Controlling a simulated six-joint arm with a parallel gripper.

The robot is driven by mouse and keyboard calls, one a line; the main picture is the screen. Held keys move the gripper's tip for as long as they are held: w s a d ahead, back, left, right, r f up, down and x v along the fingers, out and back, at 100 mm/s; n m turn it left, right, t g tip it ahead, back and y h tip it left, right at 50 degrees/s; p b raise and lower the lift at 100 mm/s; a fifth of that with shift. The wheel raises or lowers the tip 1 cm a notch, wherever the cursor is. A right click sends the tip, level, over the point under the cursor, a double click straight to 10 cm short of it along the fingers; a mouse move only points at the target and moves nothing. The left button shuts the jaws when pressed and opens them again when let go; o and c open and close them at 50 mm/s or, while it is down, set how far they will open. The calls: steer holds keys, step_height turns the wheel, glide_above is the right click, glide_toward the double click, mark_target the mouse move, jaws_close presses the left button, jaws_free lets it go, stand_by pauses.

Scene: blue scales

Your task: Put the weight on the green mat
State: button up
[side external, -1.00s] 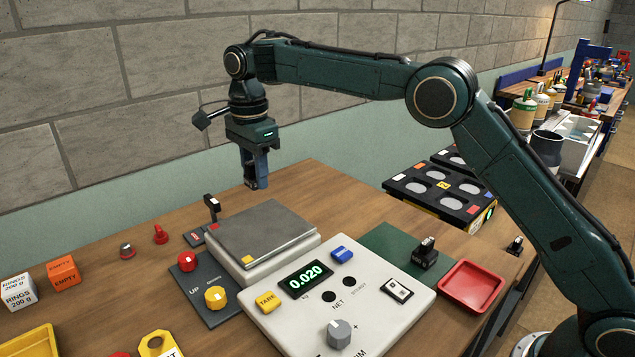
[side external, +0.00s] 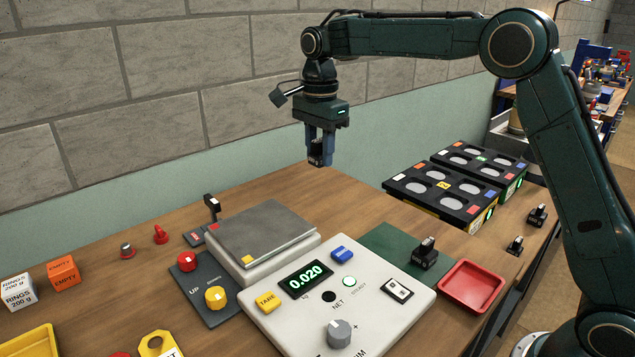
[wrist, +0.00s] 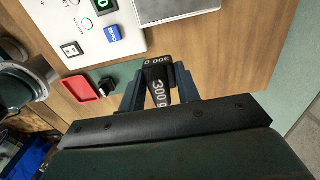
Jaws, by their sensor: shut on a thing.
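My gripper (side external: 320,160) is shut on a small black weight (side external: 317,153) and holds it in the air, behind and right of the scale pan. In the wrist view the weight (wrist: 158,80) shows white "300 g" lettering between the fingers (wrist: 160,98). The dark green mat (side external: 385,240) lies flat behind the scale's control panel. Another black block with a small handle (side external: 425,253) stands at the mat's right part. In the wrist view the mat (wrist: 125,72) is partly hidden by my gripper.
The scale pan (side external: 263,232) is bare and the display (side external: 306,276) reads 0.020. A red tray (side external: 470,287) lies right of the mat. Black trays with round recesses (side external: 455,190) stand behind it. Two small black pieces (side external: 537,215) (side external: 515,245) sit at the table's right edge.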

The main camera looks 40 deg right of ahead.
steer(key=s+d, duration=1.1)
steer(key=shift+s+d+r, duration=0.2)
steer(key=shift+r, duration=0.05)
glide_above(388, 242)
step_height(388, 242, down, 16)
steer(key=shift+r, duration=0.1)
steer(key=shift+f, duration=2.1)
steer(key=shift+f, duration=0.1)
steer(key=o, duration=1.2)
steer(key=shift+f, duration=0.1)
steer(key=shift+c, duration=0.2)
